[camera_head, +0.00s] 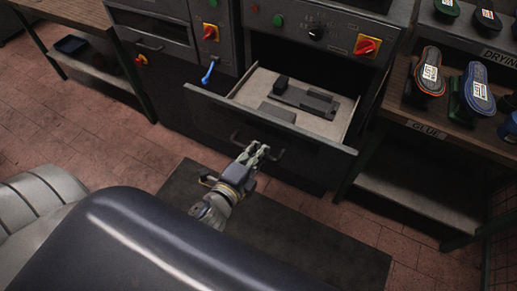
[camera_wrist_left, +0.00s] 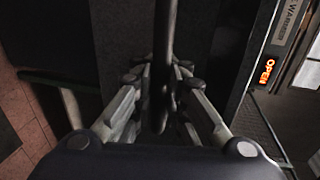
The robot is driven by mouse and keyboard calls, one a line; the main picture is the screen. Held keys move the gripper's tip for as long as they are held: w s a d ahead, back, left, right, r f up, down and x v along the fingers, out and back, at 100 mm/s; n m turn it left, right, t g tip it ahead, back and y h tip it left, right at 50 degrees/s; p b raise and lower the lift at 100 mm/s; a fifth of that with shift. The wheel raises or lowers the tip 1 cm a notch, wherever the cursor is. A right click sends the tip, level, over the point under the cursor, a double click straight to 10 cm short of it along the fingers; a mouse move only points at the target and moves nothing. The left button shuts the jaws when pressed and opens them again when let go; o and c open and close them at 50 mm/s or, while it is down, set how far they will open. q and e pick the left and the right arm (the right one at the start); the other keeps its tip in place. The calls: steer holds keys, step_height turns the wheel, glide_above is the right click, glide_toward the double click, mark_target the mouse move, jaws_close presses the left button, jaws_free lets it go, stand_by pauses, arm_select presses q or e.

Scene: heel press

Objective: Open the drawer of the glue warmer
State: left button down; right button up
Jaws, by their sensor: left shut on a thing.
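The glue warmer's drawer (camera_head: 343,142) is pulled out in the head view. Its pale interior shows, with several dark blocks lying in it. A dark bar handle (camera_head: 236,137) runs across the drawer front. My left gripper (camera_head: 259,151) is at this handle, with its fingers shut on the bar. In the left wrist view the handle bar (camera_wrist_left: 164,45) passes between the two fingers (camera_wrist_left: 160,88), which partly hide it. My right gripper is not in view.
A dark mat (camera_head: 330,243) lies on the brick floor in front of the warmer. A wooden table marked GLUE (camera_head: 428,131) with shoe parts stands at the right. A blue lever (camera_head: 208,73) sticks out left of the drawer.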

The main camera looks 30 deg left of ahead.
arm_select(q)
steer(key=c, duration=1.6)
jaws_free()
steer(key=shift+s, duration=0.1)
steer(key=v, duration=1.1)
steer(key=shift+s+r, duration=0.15)
steer(key=shift+s, duration=0.2)
steer(key=s+d+f+n+g, duration=0.1)
steer(key=s+f+n+g, duration=0.15)
steer(key=f, duration=0.85)
steer(key=s+d+f+n+g, duration=0.1)
steer(key=s+f+n+g, duration=0.15)
steer(key=f, duration=0.95)
steer(key=s+d+f+n+g, duration=0.1)
steer(key=s+f+n+g, duration=0.2)
steer(key=f, duration=0.8)
steer(key=s+a+f+n+g, duration=0.3)
steer(key=s+f+n, duration=0.1)
steer(key=s+f, duration=0.4)
steer(key=s+a+f+n+g, duration=0.3)
steer(key=s+f+n, duration=0.1)
steer(key=s+f, duration=0.4)
steer(key=shift+a+f+g+y, duration=0.3)
steer(key=shift+a+f, duration=0.05)
steer(key=shift+f, duration=0.4)
